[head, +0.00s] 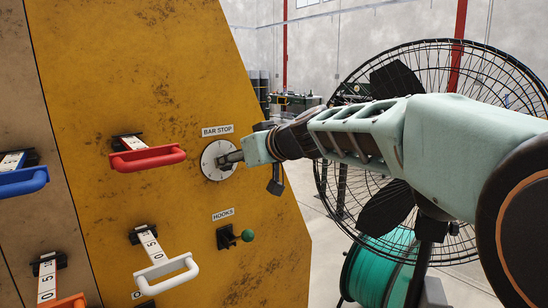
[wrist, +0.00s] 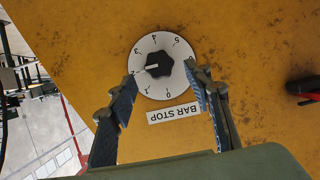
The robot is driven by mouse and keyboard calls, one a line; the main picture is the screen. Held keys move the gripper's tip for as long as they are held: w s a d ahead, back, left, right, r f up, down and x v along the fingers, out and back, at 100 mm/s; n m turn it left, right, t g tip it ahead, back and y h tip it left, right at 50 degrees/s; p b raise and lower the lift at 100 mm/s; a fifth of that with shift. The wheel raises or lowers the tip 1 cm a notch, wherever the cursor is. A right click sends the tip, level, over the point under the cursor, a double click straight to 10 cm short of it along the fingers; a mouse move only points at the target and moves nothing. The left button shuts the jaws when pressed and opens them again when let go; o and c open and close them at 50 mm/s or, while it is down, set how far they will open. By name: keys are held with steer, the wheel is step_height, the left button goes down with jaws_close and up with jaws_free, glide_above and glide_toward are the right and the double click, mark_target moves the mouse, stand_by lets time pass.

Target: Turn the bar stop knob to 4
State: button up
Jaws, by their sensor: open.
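The bar stop dial is a round white plate (head: 210,173) on the yellow panel, under a BAR STOP label (head: 217,130). In the wrist view the dial (wrist: 171,46) appears upside down, with numbers around a black knob (wrist: 160,64). The knob's white pointer line points left there, seemingly toward the 2. My gripper (head: 229,158) reaches the dial from the right in the head view and hides most of the knob. In the wrist view my gripper (wrist: 161,70) is open, with one finger on each side of the knob; I see no finger touching it.
A red handle (head: 147,158) sticks out left of the dial, with a blue handle (head: 24,181) farther left. A white handle (head: 166,273) and a green-tipped HOOKS lever (head: 247,235) are below.

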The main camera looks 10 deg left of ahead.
steer(key=shift+p+x, duration=0.4)
steer(key=shift+x, duration=1.6)
steer(key=c, duration=1.1)
steer(key=shift+c, duration=0.2)
steer(key=shift+m+b, duration=0.3)
steer(key=shift+b, duration=0.15)
steer(key=shift+w+d+f+m+g+y+b, duration=0.15)
steer(key=shift+m+g+y+b, duration=0.35)
steer(key=shift+m+y+b, duration=1.15)
steer(key=shift+w+d+f+m+g+y+b, duration=0.15)
steer(key=shift+m+g+y+b, duration=0.4)
steer(key=shift+m+b, duration=2.1)
steer(key=shift+w+d+f+m+g+y+b, duration=0.15)
steer(key=shift+m+g+y+b, duration=0.3)
steer(key=shift+m+y+b, duration=1.2)
steer(key=shift+m+h+b, duration=0.35)
steer(key=shift+m+b, duration=0.2)
steer(key=shift+b, duration=0.1)
